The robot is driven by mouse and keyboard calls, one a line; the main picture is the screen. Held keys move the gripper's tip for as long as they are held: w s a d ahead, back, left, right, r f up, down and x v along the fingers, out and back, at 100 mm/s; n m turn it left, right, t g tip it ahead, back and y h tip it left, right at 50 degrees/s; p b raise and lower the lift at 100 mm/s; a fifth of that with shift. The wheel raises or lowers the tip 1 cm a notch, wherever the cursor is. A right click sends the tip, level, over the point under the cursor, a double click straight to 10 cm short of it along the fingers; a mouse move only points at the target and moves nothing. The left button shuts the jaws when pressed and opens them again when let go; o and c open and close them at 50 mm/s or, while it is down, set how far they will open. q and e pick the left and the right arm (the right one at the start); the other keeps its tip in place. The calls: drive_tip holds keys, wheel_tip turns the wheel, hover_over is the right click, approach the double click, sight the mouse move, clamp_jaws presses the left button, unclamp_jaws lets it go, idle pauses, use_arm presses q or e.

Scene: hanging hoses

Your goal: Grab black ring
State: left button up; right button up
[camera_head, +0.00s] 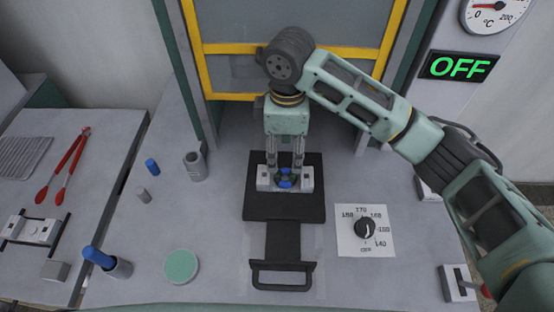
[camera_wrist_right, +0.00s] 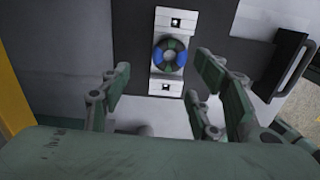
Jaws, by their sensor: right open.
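A small ring with dark, blue and green parts (camera_head: 286,183) sits on a white-grey block (camera_head: 306,179) on a black plate (camera_head: 262,207). The ring also shows in the wrist view (camera_wrist_right: 169,55), at the middle of the block, with a round opening. My right gripper (camera_head: 285,164) points down from above, its fingers spread at the back of the block. In the wrist view the open fingers (camera_wrist_right: 160,80) are empty and the ring lies beyond them, apart from the tips. My left gripper is not in view.
The black plate has a front handle (camera_head: 281,277). A dial panel (camera_head: 365,231) lies to its right. A grey cup (camera_head: 195,166), blue-capped pieces (camera_head: 152,166) and a green disc (camera_head: 181,267) stand left. A yellow-framed window (camera_head: 233,70) is behind my right arm. Red tongs (camera_head: 64,165) lie far left.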

sight(286, 177)
drive_tip(key=shift+a+f, duration=0.2)
drive_tip(key=shift+a, duration=0.15)
drive_tip(key=shift+s+f, duration=0.15)
drive_tip(key=shift+f, duration=0.25)
drive_tip(key=f+p, duration=0.1)
drive_tip(key=s+d+f, duration=0.1)
drive_tip(key=shift+f+p, duration=0.3)
drive_tip(key=shift+p, duration=0.05)
wheel_tip(286, 177, down, 3)
drive_tip(key=shift+r+p, duration=0.15)
drive_tip(key=shift+p, duration=0.15)
drive_tip(key=shift+f, duration=0.45)
drive_tip(key=shift+w, duration=0.1)
drive_tip(key=c, duration=0.4)
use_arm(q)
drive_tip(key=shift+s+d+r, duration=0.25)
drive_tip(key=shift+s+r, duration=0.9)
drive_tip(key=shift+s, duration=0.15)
use_arm(e)
drive_tip(key=c, duration=0.6)
